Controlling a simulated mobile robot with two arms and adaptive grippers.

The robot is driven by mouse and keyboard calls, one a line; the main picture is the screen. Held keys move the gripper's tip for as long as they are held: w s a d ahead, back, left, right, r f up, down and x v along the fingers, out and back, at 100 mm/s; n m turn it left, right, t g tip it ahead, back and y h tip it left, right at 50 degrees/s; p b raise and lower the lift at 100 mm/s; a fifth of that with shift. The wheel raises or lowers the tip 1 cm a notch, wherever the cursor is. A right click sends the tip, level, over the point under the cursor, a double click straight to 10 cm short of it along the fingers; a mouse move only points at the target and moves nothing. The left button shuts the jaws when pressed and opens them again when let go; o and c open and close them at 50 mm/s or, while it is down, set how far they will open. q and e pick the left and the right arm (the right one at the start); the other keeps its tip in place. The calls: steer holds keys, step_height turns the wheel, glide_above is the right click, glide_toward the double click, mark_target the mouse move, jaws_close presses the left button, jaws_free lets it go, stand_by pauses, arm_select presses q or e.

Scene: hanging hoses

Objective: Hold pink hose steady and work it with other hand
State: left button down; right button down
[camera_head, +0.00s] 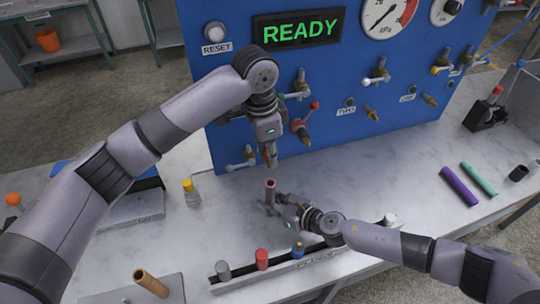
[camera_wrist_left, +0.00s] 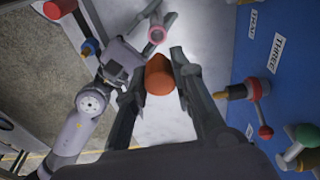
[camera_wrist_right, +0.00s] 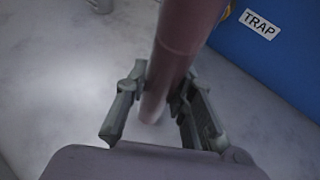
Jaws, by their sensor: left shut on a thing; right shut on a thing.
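The pink hose (camera_head: 270,188) stands upright over the table in front of the blue panel. My right gripper (camera_head: 272,204) is shut on it from the side; the right wrist view shows the hose (camera_wrist_right: 182,40) between the fingers (camera_wrist_right: 160,105). My left gripper (camera_head: 268,158) points down just above the hose's upper end. It is shut on an orange-red plug (camera_wrist_left: 158,75), which shows between its fingers in the left wrist view. There the hose's open end (camera_wrist_left: 157,34) lies beyond the plug, apart from it.
A plug rack (camera_head: 290,266) with several plugs stands at the front. A purple hose (camera_head: 459,186) and a teal hose (camera_head: 478,179) lie at right. The blue panel (camera_head: 350,70) with protruding valves stands close behind. A yellow-topped part (camera_head: 191,192) stands at left.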

steer(key=c, duration=1.3)
jaws_free()
